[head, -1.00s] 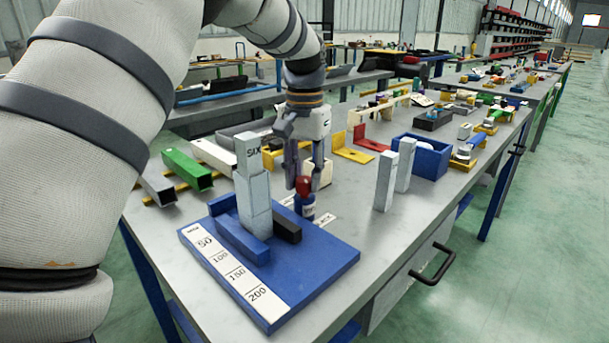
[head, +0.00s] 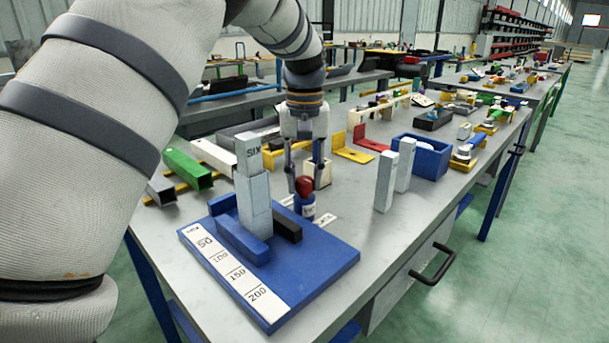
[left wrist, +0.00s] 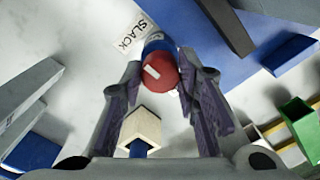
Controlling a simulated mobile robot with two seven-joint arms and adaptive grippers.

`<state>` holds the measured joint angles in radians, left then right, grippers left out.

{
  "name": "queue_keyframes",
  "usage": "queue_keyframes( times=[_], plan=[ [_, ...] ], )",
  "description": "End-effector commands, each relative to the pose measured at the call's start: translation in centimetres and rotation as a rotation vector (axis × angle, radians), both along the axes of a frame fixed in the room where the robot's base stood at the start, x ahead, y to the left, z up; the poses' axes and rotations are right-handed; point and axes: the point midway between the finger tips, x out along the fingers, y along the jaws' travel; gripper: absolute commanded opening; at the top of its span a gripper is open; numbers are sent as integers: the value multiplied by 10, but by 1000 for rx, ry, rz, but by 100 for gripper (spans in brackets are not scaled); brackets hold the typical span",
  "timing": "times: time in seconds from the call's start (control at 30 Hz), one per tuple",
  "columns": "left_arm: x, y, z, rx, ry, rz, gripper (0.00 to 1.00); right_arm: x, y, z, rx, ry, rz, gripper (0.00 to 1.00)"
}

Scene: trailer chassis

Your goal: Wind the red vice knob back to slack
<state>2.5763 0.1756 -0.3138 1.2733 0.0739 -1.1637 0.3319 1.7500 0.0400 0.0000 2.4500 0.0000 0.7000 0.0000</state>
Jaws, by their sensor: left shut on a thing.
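The red vice knob (head: 305,184) sits on a blue post (head: 304,206) at the far edge of the blue vice base (head: 320,268). My left gripper (head: 304,178) points down with its fingers on either side of the knob. In the left wrist view, the knob (left wrist: 160,73) with its short white mark is between the fingertips (left wrist: 162,78), and they are shut on it. A white SLACK label (left wrist: 132,36) lies beside the knob. Grey blocks (head: 255,205), the upper marked SIX, stand between a blue jaw (head: 239,241) and a dark jaw (head: 287,227). My right gripper is out of view.
A printed scale strip (head: 237,275) runs along the vice base's near-left side. Two upright grey blocks (head: 387,180) stand to the right. A blue bin (head: 424,158), yellow bracket (head: 350,148) and green tube (head: 187,168) lie farther back. The bench front right is clear.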

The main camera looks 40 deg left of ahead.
Motion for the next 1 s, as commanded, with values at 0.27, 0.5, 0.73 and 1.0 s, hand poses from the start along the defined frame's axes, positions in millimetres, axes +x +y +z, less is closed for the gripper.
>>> queue_keyframes(
  times=[0.27,0.5,0.73,1.0],
  plan=[
    [-1,0,-2,-1,4,4,1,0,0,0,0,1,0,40],
    [-1,0,-1,0,4,3,50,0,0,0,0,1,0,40],
    [0,0,1,-1,1,2,50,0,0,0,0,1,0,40],
    [1,1,59,1,-4,2,50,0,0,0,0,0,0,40]
  ],
)
